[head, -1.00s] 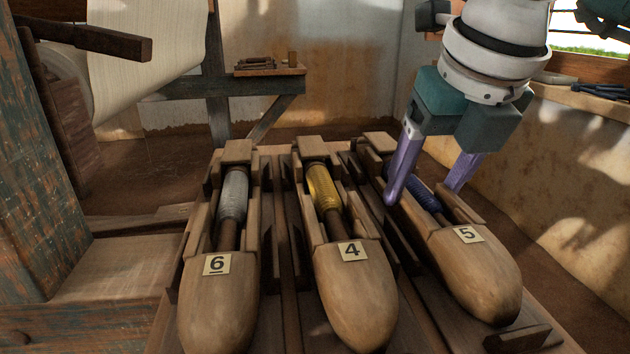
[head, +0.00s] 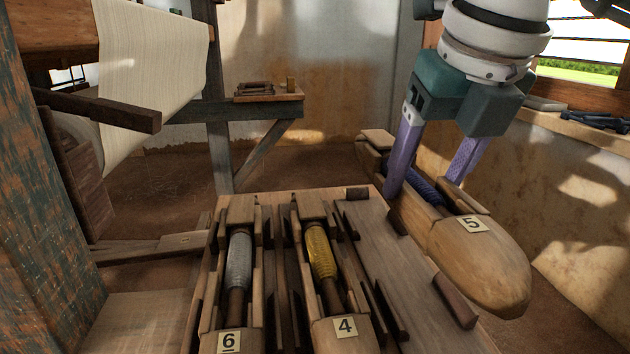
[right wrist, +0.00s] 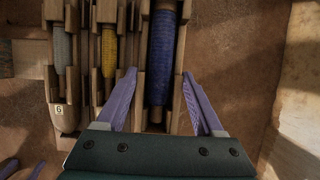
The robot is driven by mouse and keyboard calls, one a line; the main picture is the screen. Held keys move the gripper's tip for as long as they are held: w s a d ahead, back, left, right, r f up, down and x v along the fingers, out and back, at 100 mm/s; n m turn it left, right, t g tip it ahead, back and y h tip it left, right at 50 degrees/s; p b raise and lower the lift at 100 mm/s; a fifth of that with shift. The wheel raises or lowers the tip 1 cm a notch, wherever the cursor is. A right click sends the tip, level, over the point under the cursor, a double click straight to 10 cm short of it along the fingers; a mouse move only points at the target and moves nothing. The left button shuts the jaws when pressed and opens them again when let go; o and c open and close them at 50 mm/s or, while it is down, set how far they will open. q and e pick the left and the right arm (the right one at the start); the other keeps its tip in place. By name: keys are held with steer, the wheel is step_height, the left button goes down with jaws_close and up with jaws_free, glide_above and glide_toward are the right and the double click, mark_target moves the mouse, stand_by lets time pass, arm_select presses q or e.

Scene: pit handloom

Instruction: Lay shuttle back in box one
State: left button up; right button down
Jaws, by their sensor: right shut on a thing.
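My right gripper (head: 425,185) is shut on the wooden shuttle numbered 5 (head: 480,260), across its blue yarn bobbin (head: 428,190). It holds the shuttle in the air above and to the right of the wooden rack (head: 370,225). The blue yarn (right wrist: 162,60) also shows between the fingers in the right wrist view. Shuttle 6 (head: 230,342), with grey yarn, and shuttle 4 (head: 345,328), with gold yarn, lie side by side in the rack. The rack's right place is bare. No box bears a readable number. Two purple fingertips of my left gripper (right wrist: 23,168) show apart at the right wrist view's lower left.
Low wooden rails and blocks (head: 455,300) edge the rack's bare place. A loom post (head: 40,200) and beam stand at the left, with pale cloth (head: 150,70). A small shelf (head: 270,97) is behind. A plastered wall (head: 580,190) and window ledge close the right.

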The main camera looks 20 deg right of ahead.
arm_select(q)
step_height(320, 180, up, 8)
steer(key=p, duration=0.6)
arm_select(e)
step_height(320, 180, up, 11)
steer(key=shift+f, duration=0.15)
